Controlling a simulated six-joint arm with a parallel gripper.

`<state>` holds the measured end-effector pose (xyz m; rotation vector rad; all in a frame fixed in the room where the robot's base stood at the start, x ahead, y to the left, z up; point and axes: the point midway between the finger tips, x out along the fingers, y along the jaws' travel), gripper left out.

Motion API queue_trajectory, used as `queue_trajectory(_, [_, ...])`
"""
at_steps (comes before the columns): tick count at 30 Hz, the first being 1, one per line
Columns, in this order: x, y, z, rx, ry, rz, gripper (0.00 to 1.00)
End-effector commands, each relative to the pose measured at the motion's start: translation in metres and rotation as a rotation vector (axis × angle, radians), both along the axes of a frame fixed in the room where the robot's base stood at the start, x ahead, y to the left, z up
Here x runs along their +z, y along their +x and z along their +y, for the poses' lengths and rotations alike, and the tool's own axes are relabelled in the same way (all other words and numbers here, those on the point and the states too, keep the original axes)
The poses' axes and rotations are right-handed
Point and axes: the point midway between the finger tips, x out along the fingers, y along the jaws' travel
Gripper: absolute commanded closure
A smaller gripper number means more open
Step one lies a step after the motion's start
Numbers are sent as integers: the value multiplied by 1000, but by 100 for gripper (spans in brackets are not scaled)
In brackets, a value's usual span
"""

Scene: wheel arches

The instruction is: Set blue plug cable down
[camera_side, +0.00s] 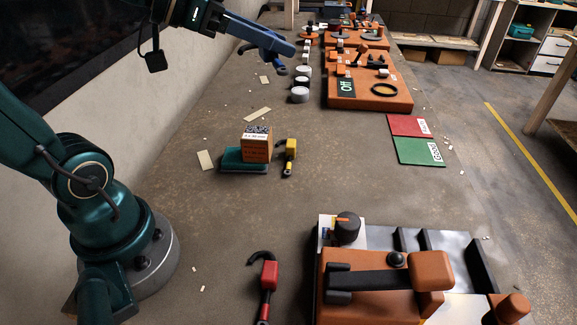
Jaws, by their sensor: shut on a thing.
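The blue plug cable (279,66) is at the top middle of the side view, a blue plug with a dark hooked cable end to its left. My gripper (288,48) reaches in from the upper left, directly over the blue plug cable in the picture, and is shut on it. The gripper partly covers the cable, and the grip itself is hard to see. I cannot tell whether the cable touches the bench. A yellow plug cable (290,149) lies mid-bench, and a red plug cable (269,274) lies nearer the front.
A small box (257,147) sits on a teal holder (245,161). Red (405,124) and green (415,151) mats lie to the right. The middle bench (340,180) is clear.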

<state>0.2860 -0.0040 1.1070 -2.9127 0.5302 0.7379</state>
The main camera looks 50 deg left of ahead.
Motion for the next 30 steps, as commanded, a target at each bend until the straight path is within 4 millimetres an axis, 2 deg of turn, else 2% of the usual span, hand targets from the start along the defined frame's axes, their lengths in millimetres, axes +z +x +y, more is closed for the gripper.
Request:
queue_trajectory(8, [1,2,5,49,-2,3,100])
queue_trajectory(14, [-1,1,-11,-114,-5,7,100])
queue_trajectory(18, [-17,8,-21,-285,-11,10,100])
queue_trajectory(22, [-33,17,-22,-400,-12,9,100])
queue_trajectory(30, [-74,37,-2,-528,-10,5,100])
